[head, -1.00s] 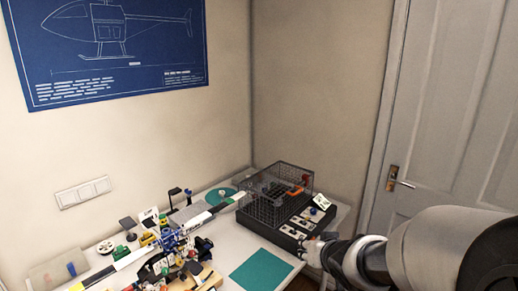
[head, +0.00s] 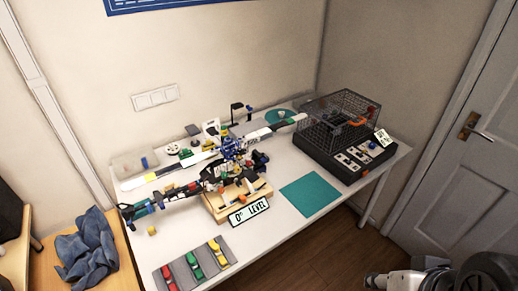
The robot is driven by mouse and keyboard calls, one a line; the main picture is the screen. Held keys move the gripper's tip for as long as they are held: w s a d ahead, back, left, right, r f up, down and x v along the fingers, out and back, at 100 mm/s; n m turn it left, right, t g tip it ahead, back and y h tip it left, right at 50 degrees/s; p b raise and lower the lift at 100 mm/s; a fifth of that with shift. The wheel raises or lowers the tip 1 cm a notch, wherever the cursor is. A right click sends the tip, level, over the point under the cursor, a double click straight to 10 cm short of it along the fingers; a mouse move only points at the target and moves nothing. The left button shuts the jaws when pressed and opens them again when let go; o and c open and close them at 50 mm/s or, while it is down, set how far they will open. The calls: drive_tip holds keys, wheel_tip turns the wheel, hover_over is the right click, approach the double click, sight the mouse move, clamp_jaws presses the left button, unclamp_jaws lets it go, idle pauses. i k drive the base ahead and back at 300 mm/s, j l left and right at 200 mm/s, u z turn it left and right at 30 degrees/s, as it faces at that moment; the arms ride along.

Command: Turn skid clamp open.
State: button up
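A model helicopter (head: 235,158) with blue, black and coloured parts stands on a wooden cradle (head: 226,207) in the middle of the white table. The skid clamp is too small to tell apart among the parts at the cradle, so its position is unclear. My gripper (head: 370,281) is at the bottom edge of the head view, right of the table's front edge and well away from the cradle. Its fingers are too small and cut off to tell whether they are open.
A "0° level" sign (head: 249,212) stands before the cradle. A grey tray (head: 215,268) with coloured tools lies at the front, a teal mat (head: 313,194) to the right. A black box with a wire cage (head: 340,117) stands at the back right.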

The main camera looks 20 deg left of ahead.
sight(243, 199)
drive_tip(key=i+j, duration=0.15)
drive_tip(key=j, duration=0.25)
drive_tip(key=i+j+u, duration=0.1)
drive_tip(key=j, duration=0.3)
drive_tip(key=i+j, duration=0.15)
drive_tip(key=j, duration=0.25)
drive_tip(key=i+j, duration=0.15)
drive_tip(key=j, duration=0.25)
drive_tip(key=u, duration=0.05)
